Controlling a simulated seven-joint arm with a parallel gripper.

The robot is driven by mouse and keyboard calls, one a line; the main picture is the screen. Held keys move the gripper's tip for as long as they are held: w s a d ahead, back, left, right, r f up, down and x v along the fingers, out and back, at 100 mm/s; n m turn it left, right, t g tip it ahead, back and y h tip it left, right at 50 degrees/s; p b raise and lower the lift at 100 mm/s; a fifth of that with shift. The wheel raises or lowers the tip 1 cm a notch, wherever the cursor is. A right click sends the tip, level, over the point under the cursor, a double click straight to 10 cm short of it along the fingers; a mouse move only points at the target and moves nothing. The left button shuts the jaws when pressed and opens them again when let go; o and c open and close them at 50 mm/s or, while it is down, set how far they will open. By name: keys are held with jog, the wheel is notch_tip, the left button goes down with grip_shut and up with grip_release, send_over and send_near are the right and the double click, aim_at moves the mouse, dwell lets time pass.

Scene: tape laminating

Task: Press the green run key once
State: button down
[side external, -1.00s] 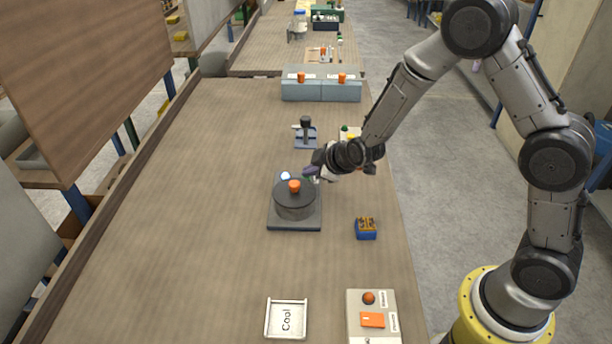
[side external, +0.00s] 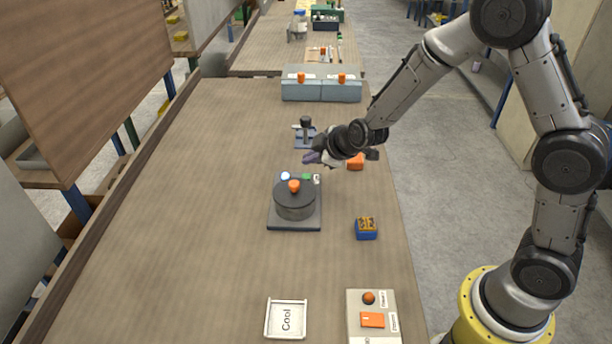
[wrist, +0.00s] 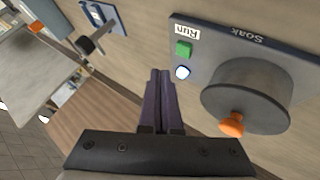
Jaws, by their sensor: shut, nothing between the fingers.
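The green run key (wrist: 184,49) sits on the corner of the grey soak unit's base, beside a white "Run" label (wrist: 187,31) in the wrist view. In the side view the green key (side external: 307,176) shows at the back edge of the base. A round white-blue lamp (wrist: 183,72) is lit next to the key. The unit's dark round lid (side external: 295,204) has an orange knob (side external: 294,186). My gripper (wrist: 160,74) is shut and empty, its purple fingers together. In the side view my gripper (side external: 309,157) is behind and above the key, apart from it.
A small blue stand with a black-topped lever (side external: 306,131) stands behind my gripper. A blue box (side external: 366,229) is right of the unit. A white "Cool" tray (side external: 286,319) and a panel with orange parts (side external: 373,318) are at the front. The table's left side is clear.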

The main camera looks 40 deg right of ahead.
jog(key=shift+r, duration=1.4)
jog(key=s+r+t, duration=0.1)
jog(key=s+r, duration=0.3)
jog(key=r, duration=0.5)
jog(key=s+r+t, duration=0.2)
jog(key=s+r, duration=0.3)
jog(key=r, duration=0.4)
jog(key=s+r+m+g+y, duration=0.1)
jog(key=s+r+m+g, duration=0.15)
jog(key=s, duration=0.85)
jog(key=s+d+f+m+g, duration=0.2)
jog(key=s+f+m+g, duration=0.2)
jog(key=s, duration=0.9)
notch_tip(320, 180, down, 4)
jog(key=shift+s+f+m+h, duration=0.15)
jog(key=shift+s+m+h, duration=0.15)
jog(key=shift+m, duration=0.65)
